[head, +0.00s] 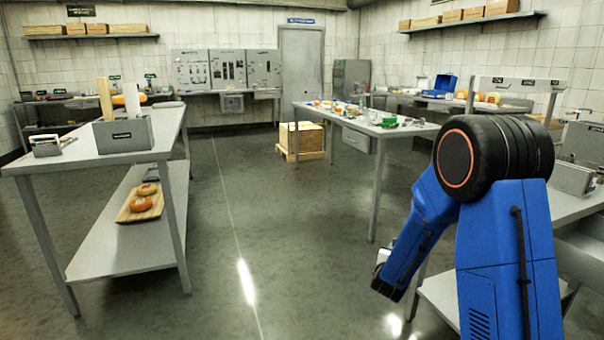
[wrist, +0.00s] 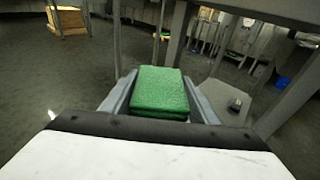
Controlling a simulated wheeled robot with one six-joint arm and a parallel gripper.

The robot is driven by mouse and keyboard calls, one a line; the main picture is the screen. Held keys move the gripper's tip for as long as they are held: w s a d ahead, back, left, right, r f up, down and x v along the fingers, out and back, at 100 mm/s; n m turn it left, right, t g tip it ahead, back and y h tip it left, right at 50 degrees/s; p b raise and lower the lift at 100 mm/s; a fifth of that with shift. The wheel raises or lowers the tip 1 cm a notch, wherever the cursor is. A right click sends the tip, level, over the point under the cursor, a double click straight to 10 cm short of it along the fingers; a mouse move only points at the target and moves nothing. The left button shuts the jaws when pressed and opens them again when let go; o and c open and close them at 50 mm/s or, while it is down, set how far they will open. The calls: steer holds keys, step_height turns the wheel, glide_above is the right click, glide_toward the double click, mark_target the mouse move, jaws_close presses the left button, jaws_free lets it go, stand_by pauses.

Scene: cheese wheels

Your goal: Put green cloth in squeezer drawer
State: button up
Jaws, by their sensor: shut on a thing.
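A folded green cloth (wrist: 160,92) sits between the two fingers of my gripper (wrist: 160,82) in the wrist view. The gripper is shut on it and holds it in the air over the grey floor. In the head view my arm hangs down at the right, and its gripper end is low and mostly hidden behind the blue arm link; the cloth does not show there. Drawer boxes hang under the middle table (head: 358,141) and under the back bench (head: 231,103). I cannot tell which one is the squeezer drawer.
A metal table (head: 95,160) with a grey box (head: 123,136) and a lower shelf stands at the left. The middle table (head: 385,128) bears many small items. A wooden crate (head: 302,138) stands on the floor behind. The central floor (head: 230,230) is clear.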

steer(key=w+a+f+n+t+y, duration=0.1)
steer(key=w+a+f+n+y, duration=0.1)
steer(key=a+f, duration=0.5)
step_height(320, 180, down, 4)
steer(key=shift+a+r+n+y, duration=0.1)
steer(key=shift+a+n+y, duration=0.25)
steer(key=shift+y, duration=0.25)
steer(key=shift+w, duration=0.1)
